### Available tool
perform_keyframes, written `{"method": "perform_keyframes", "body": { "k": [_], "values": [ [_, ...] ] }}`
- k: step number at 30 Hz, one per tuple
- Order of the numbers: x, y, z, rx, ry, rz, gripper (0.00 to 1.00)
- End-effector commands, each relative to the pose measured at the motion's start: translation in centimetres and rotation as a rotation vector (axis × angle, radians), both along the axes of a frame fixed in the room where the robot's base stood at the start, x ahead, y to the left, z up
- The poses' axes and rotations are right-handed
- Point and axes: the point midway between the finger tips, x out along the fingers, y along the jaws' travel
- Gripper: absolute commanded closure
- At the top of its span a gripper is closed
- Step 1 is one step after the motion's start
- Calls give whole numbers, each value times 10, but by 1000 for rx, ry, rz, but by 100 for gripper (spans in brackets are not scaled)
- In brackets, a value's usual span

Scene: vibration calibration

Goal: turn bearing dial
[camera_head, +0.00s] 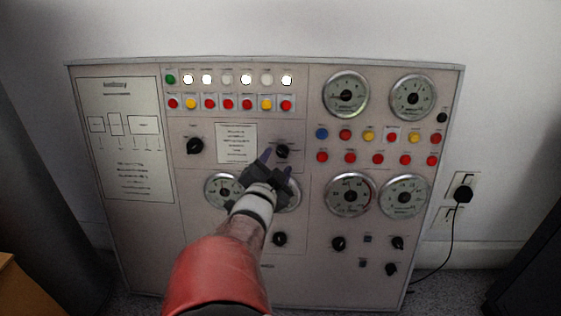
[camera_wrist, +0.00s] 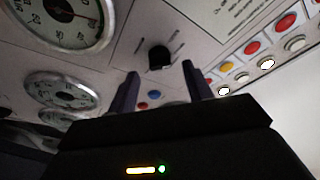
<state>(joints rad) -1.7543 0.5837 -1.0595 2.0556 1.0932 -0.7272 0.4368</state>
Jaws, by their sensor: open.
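A black dial knob (camera_head: 282,151) is on the pale control panel (camera_head: 140,235), right of a white text label (camera_head: 236,143). It also shows in the wrist view (camera_wrist: 159,57), beyond the fingertips and in line with the gap between them. My gripper (camera_head: 277,164) is open and empty, just in front of the panel by this knob. In the wrist view its two dark fingers (camera_wrist: 160,73) stand apart, with the knob framed between their tips; contact cannot be told. Dial names are too small to read, so I cannot tell which is the bearing dial.
Another black knob (camera_head: 195,146) is left of the label. Several round gauges, such as this one (camera_head: 346,95), and rows of coloured buttons (camera_head: 345,135) surround the area. More knobs (camera_head: 338,243) are lower down. My arm hides part of the lower panel. A plug (camera_head: 463,194) is on the right wall.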

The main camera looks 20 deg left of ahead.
Motion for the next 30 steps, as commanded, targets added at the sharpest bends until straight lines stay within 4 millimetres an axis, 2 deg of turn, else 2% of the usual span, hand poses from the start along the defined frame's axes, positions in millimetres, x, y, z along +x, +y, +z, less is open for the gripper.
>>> {"method": "perform_keyframes", "body": {
  "k": [3,6,15,25,30],
  "values": [
    [15,0,-1,0,-1,-1,50],
    [21,1,-1,0,1,1,50],
    [24,1,0,0,1,1,50],
    [24,1,0,0,1,1,93],
    [24,1,0,-6,1,2,94]
  ]
}}
